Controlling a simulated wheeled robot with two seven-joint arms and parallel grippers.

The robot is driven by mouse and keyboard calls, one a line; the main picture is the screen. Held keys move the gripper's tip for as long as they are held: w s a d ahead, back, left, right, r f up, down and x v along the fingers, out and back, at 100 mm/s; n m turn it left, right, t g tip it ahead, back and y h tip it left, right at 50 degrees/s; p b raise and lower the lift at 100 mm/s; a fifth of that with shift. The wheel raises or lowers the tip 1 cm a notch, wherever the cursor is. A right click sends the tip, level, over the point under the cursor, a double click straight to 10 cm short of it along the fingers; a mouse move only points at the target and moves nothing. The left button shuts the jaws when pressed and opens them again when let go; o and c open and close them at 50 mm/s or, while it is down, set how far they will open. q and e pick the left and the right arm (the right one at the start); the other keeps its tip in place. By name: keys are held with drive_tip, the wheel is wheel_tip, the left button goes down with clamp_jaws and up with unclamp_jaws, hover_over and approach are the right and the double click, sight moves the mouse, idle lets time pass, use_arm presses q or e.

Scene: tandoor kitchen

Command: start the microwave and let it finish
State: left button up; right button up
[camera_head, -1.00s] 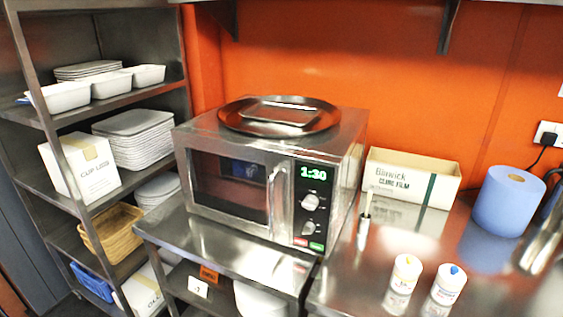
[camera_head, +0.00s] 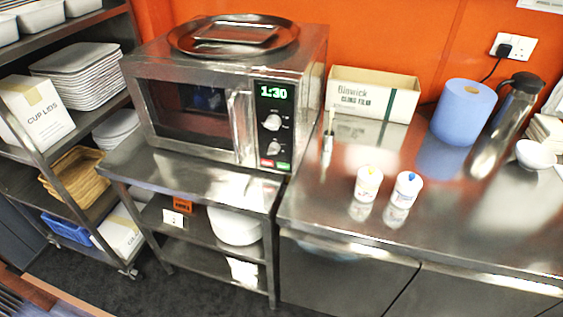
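The microwave (camera_head: 190,112) is a steel box on a steel stand, with its door shut. Its display (camera_head: 273,92) reads 1:30 in green. Below the display are two knobs (camera_head: 271,122), then a red button (camera_head: 267,163) and a green button (camera_head: 283,166) at the bottom of the panel. The door handle (camera_head: 241,128) is upright, left of the panel. A dark shape shows faintly in the door window; I cannot tell what it is. Neither of my grippers is in view.
A round tray (camera_head: 233,36) lies on the microwave. Right of it, a steel counter (camera_head: 440,215) holds a cling film box (camera_head: 372,95), a blue paper roll (camera_head: 463,112) and two white tubs (camera_head: 368,184). A shelf rack (camera_head: 62,160) stands left. Dark floor (camera_head: 190,292) lies in front.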

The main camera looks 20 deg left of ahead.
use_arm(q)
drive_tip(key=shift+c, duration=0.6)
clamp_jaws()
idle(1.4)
